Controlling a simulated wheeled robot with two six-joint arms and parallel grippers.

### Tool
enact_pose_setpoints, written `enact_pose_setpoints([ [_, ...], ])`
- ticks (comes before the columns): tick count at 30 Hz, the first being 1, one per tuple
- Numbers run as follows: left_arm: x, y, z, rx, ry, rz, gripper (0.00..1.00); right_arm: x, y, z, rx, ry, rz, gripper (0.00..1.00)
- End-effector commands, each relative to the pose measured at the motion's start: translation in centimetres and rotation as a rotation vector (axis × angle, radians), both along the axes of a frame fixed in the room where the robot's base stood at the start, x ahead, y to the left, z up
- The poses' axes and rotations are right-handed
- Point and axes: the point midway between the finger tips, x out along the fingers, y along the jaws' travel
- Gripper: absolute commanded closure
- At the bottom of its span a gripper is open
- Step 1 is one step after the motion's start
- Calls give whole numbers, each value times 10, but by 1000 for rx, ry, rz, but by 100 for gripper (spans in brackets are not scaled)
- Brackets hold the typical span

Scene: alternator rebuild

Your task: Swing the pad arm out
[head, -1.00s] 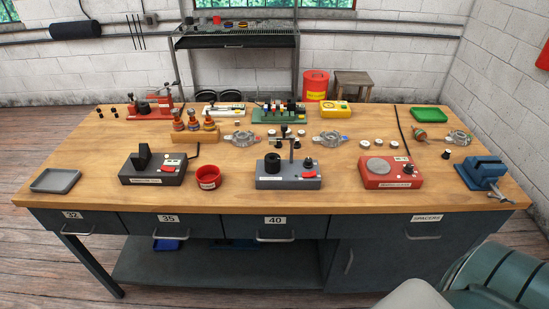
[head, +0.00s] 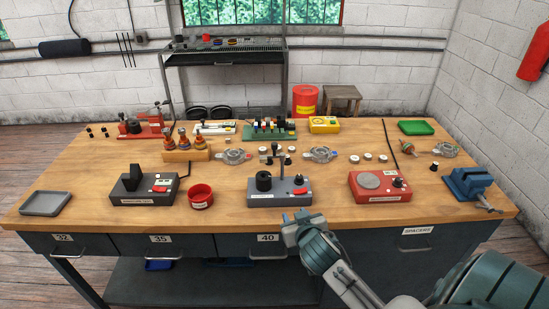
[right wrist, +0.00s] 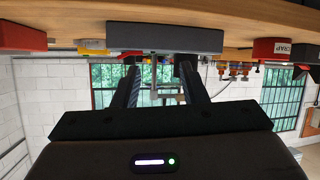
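The grey station (head: 280,198) stands at the front middle of the bench. It has a black cylinder (head: 264,181), a red button, a knob and a thin upright post (head: 281,165). A short crosspiece with dark ends, which looks like the pad arm (head: 275,155), sits on the post near cylinder height or above. My right gripper (head: 303,219) is at the bench's front edge, just in front of the station and apart from it. In the upside-down right wrist view its fingers (right wrist: 158,78) are apart and empty, with the station base (right wrist: 165,40) beyond them. My left gripper is not in view.
A red station (head: 380,189) stands to the right and a dark grey one (head: 145,190) to the left, with a red cup (head: 200,195) between it and the middle station. Metal housings (head: 236,156) and small round parts lie behind. A blue vise (head: 468,183) is at far right.

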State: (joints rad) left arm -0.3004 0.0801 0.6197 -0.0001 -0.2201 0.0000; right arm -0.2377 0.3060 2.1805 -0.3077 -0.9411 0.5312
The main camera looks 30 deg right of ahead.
Motion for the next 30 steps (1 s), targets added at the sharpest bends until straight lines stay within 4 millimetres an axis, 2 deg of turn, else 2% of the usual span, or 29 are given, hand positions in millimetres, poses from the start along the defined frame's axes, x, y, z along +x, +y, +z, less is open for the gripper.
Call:
enact_pose_setpoints([
  [1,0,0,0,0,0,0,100,22,-9,23,-12,-94,1,61],
  [3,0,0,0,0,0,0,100,47,-17,50,-21,-215,9,61],
  [6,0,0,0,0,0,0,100,73,-25,83,-25,-353,34,61],
  [9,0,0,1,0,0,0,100,87,-28,101,-26,-426,54,61],
  [16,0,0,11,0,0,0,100,109,-34,110,-23,-450,61,61],
  [24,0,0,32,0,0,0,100,157,-47,110,-22,-447,61,61],
  [30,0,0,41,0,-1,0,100,183,-54,108,-23,-446,63,61],
])
